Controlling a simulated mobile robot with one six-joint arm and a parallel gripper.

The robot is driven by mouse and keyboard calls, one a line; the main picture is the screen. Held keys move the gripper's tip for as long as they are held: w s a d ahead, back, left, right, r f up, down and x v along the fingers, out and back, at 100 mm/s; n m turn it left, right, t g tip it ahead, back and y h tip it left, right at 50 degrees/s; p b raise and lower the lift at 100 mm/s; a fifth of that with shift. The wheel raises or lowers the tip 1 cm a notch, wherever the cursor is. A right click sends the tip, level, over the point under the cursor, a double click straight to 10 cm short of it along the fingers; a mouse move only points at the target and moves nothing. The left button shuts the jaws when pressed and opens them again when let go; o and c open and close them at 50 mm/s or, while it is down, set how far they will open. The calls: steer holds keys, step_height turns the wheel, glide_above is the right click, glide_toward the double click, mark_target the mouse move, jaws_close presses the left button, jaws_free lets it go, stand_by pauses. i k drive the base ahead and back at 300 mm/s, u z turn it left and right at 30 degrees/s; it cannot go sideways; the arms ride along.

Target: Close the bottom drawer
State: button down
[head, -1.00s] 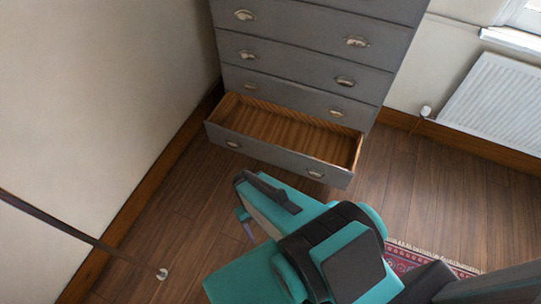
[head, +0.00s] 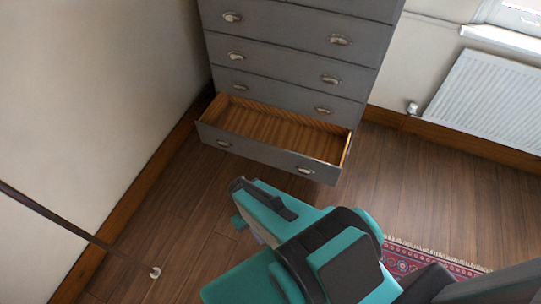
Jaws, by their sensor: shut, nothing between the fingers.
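The bottom drawer (head: 262,151) of the grey chest of drawers (head: 290,68) is pulled out, and its bare wooden inside shows. Its grey front carries two metal cup handles, one at the left (head: 223,143) and one at the right (head: 305,170). The drawers above it are shut. My gripper (head: 238,184) is in front of the drawer, below it in the picture, with a visible gap to the drawer front. It is shut and holds nothing. Its fingertips are small and partly hidden by my arm.
A pale wall with a wooden skirting board (head: 150,185) runs along the left. A white radiator (head: 487,98) is on the right wall under a window. A red patterned rug (head: 405,262) lies at the lower right.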

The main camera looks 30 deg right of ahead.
mark_target(267, 134)
steer(key=k, duration=1.1)
steer(key=u, duration=0.6)
steer(key=i, duration=2.05)
steer(key=z, duration=0.5)
